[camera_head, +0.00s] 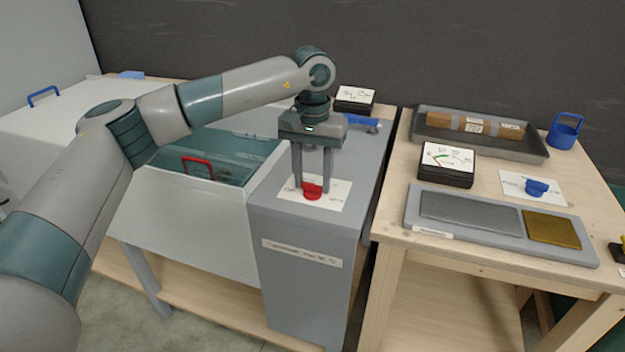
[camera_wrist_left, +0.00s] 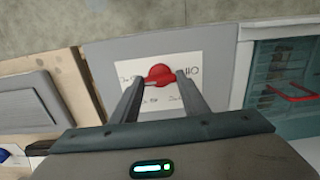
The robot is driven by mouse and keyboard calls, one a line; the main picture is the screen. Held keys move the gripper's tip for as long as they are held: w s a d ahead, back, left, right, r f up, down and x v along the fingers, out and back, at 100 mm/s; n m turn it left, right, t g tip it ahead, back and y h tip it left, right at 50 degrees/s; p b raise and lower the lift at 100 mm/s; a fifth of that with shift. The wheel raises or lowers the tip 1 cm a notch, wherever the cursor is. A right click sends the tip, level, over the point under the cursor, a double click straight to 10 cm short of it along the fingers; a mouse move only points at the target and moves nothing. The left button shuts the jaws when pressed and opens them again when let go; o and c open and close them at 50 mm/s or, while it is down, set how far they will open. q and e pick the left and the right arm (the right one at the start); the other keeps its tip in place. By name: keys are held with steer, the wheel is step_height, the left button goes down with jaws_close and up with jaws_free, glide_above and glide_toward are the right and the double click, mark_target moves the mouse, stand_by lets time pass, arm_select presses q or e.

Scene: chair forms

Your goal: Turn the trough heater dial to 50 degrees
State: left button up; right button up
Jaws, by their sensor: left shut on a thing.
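The trough heater dial is a red knob (camera_head: 312,191) on a white scale card (camera_head: 334,192) on top of the grey heater box (camera_head: 300,235). My left gripper (camera_head: 312,188) points straight down over it, with its two fingers on either side of the knob. It is shut on the red knob. In the left wrist view the red knob (camera_wrist_left: 160,75) sits between the fingertips. The card (camera_wrist_left: 210,70) shows a large "110" there; its other marks are too small or partly covered to read. My right gripper is not in view.
The trough (camera_head: 190,205) with a red handle (camera_head: 198,167) stands left of the heater box. A blue handle (camera_head: 362,121) and a black gauge box (camera_head: 354,99) lie behind the gripper. The right table holds a gauge (camera_head: 447,164), a blue dial (camera_head: 537,187) and a grey plate (camera_head: 415,215).

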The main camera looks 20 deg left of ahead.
arm_select(q)
steer(key=shift+r, duration=0.1)
stand_by(0.4)
steer(key=o, duration=1.1)
steer(key=shift+c, duration=0.2)
